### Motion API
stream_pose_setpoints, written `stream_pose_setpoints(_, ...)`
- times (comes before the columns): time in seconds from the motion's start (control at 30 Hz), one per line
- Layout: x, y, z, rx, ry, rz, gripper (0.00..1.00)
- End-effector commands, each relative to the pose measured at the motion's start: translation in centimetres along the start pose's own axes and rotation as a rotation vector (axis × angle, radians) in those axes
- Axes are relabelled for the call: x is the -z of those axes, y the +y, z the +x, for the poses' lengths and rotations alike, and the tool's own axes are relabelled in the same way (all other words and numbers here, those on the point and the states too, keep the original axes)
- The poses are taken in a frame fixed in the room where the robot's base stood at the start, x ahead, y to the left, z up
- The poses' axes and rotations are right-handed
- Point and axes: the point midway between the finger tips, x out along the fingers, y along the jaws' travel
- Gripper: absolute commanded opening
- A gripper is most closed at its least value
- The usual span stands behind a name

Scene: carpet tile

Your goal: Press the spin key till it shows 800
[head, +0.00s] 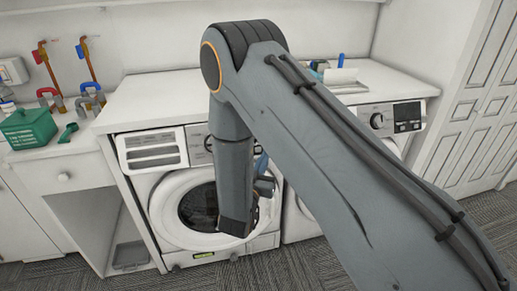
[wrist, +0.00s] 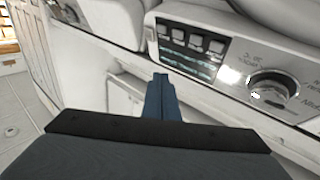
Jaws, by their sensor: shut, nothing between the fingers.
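A washer control panel (wrist: 235,72) fills the upper right of the wrist view. It has a dark display (wrist: 188,62), a row of several square keys (wrist: 196,42) beside it and a round silver dial (wrist: 273,88). The key labels and display reading are too small to read, so I cannot tell which key is spin. My gripper (wrist: 160,78) is shut and empty, its blue fingertips just short of the panel's display end, apparently apart from it. In the head view my gripper (head: 263,186) is partly hidden by my arm, in front of the left washer (head: 165,190).
A second washer (head: 395,118) stands to the right, partly behind my arm. A white worktop (head: 150,97) runs above both. Grey carpet (head: 300,262) lies in front.

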Motion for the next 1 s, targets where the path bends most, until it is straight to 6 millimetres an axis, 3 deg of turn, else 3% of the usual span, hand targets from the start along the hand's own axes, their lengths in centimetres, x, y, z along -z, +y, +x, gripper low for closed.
stream_pose_setpoints(0.43, -0.6, -0.4, 0.6, 0.0, -0.001, 0.002, 0.0)
stream_pose_setpoints(1.0, -4.1, -3.9, 5.4, 0.001, -0.002, 0.002, 0.0)
